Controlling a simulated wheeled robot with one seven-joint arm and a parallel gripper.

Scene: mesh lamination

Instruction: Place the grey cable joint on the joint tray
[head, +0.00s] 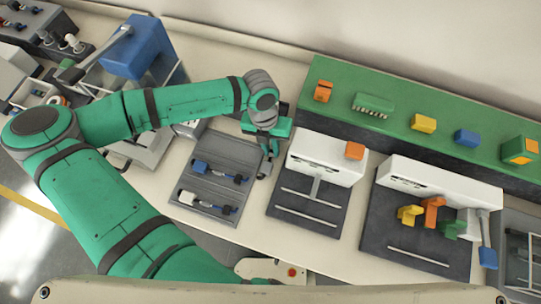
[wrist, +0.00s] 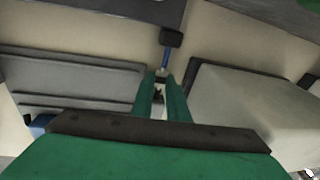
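My gripper (head: 268,152) is at the right edge of the dark grey joint tray (head: 228,150), above the gap beside the white-topped station. In the wrist view its green fingers (wrist: 162,82) are close together around a slim cable joint with a blue section (wrist: 165,58) and a black end. The joint's body is mostly hidden by the fingers, and its grey colour is hard to confirm. In the head view a small grey part shows below the gripper.
A white-topped station (head: 318,158) with an orange block stands close to the right of my gripper. Another station (head: 435,185) with coloured blocks is farther right. A green shelf (head: 395,85) runs behind. A blue-headed press (head: 130,48) stands at the upper left.

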